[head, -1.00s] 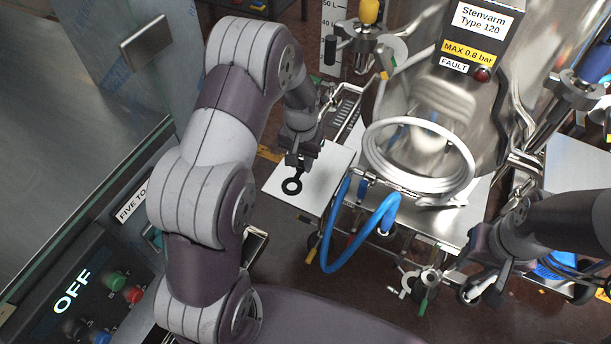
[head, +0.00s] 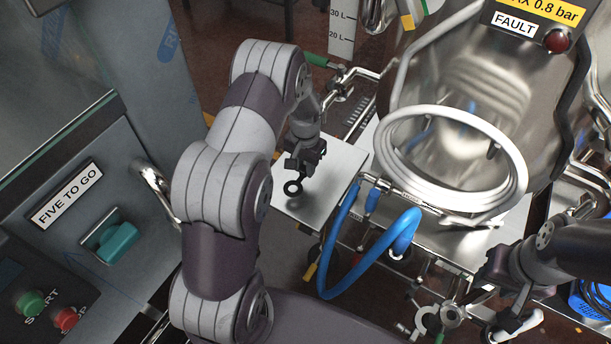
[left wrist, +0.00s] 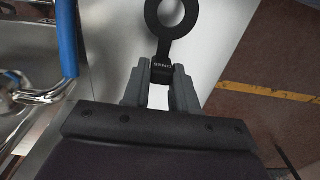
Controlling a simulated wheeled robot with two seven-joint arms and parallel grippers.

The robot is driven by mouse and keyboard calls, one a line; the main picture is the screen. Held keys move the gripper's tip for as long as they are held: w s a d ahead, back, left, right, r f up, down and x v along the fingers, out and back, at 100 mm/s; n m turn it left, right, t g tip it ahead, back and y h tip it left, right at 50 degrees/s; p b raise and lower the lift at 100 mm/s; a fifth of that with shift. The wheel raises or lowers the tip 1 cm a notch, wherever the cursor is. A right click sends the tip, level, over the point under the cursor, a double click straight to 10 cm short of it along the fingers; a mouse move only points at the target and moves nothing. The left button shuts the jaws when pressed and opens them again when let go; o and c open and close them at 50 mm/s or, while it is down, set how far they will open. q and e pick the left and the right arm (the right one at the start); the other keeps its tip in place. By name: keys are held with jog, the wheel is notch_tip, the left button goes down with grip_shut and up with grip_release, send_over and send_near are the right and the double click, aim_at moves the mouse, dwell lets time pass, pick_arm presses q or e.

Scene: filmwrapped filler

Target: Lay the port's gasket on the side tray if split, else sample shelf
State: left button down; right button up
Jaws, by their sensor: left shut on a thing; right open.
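My left gripper (head: 299,166) is shut on the tab of a black ring gasket (head: 287,190). The gasket hangs over a pale flat plate (head: 338,165) beside the steel vessel; I cannot tell whether it touches it. In the left wrist view the fingers (left wrist: 160,88) pinch the tab, and the ring (left wrist: 163,47) points away from me. The visible part of the ring shows no clear split, but its far edge is cut off by the frame. My right gripper (head: 488,278) is open at the lower right, near steel fittings.
A blue hose (head: 340,245) loops beside the plate's right side. A coiled white hose (head: 387,150) hangs at the steel vessel (head: 455,85), which has a FAULT label and red lamp (head: 558,41). A control panel (head: 125,190) with a teal switch stands at left.

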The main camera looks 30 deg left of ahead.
aim_at(305, 175)
pick_arm(q)
jog(key=shift+f+b, duration=0.5)
jog(key=shift+f, duration=1.4)
jog(key=shift+f, duration=0.15)
jog(key=c, duration=0.9)
grip_release()
notch_tip(305, 175, up, 11)
jog(key=p, duration=0.3)
jog(key=shift+r, duration=0.7)
